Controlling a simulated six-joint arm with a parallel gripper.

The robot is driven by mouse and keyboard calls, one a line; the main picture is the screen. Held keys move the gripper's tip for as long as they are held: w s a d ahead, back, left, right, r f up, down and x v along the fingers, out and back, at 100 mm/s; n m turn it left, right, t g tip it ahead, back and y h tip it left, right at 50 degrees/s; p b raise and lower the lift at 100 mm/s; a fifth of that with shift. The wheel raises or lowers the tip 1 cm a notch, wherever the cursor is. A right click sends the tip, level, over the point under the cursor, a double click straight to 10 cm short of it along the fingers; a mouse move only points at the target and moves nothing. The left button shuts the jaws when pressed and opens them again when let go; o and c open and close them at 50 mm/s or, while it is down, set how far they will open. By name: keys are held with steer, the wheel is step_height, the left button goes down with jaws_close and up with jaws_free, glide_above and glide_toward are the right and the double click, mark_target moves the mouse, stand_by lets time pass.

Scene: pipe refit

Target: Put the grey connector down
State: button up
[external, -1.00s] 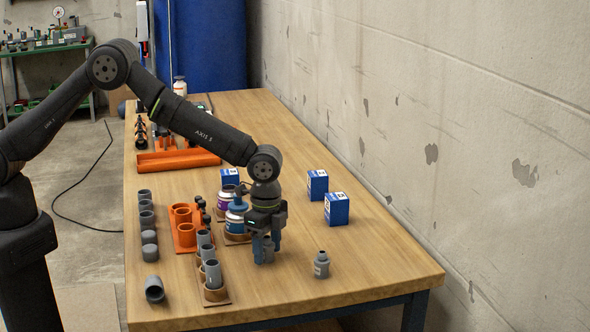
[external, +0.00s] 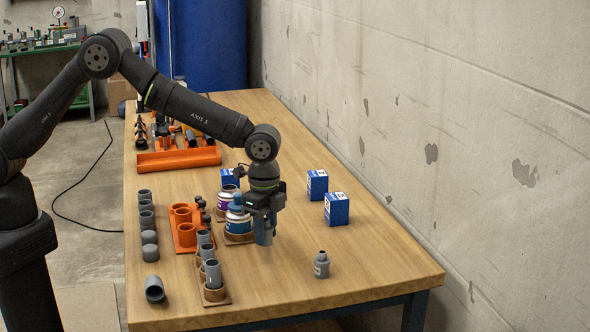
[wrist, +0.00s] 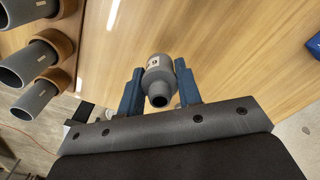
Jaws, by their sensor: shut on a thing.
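My gripper (external: 264,236) is shut on a grey connector and holds it above the tabletop, just right of the pipe stand. In the wrist view the grey connector (wrist: 158,78), with a small light label and an open narrow end, sits between the two blue fingers (wrist: 159,92). In the external view the fingers mostly hide it. A second, similar grey connector (external: 322,265) stands upright on the table to the right of my gripper.
Left of my gripper are a stand with grey pipes (external: 213,270), orange cups (external: 186,236) and bottles (external: 238,220) in holders. Two blue boxes (external: 337,209) stand behind to the right. The wooden table (external: 380,280) is clear at the right front.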

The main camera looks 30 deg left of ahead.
steer(key=s+r, duration=0.6)
steer(key=s, duration=0.5)
steer(key=w+a, duration=0.4)
steer(key=w, duration=0.9)
steer(key=w+a, duration=0.5)
steer(key=w, duration=0.9)
steer(key=shift+n, duration=0.3)
steer(key=w+a+f, duration=0.1)
steer(key=w+f, duration=0.1)
steer(key=w, duration=0.1)
steer(key=w+a+f, duration=0.1)
steer(key=w+f, duration=0.1)
steer(key=w, duration=0.2)
steer(key=w+a+f, duration=0.1)
steer(key=w+f, duration=0.1)
steer(key=w, duration=0.2)
steer(key=shift+a, duration=0.25)
steer(key=shift+w+a+f, duration=0.15)
steer(key=shift+w+f, duration=0.05)
steer(key=shift+f, duration=2)
steer(key=shift+f, duration=0.1)
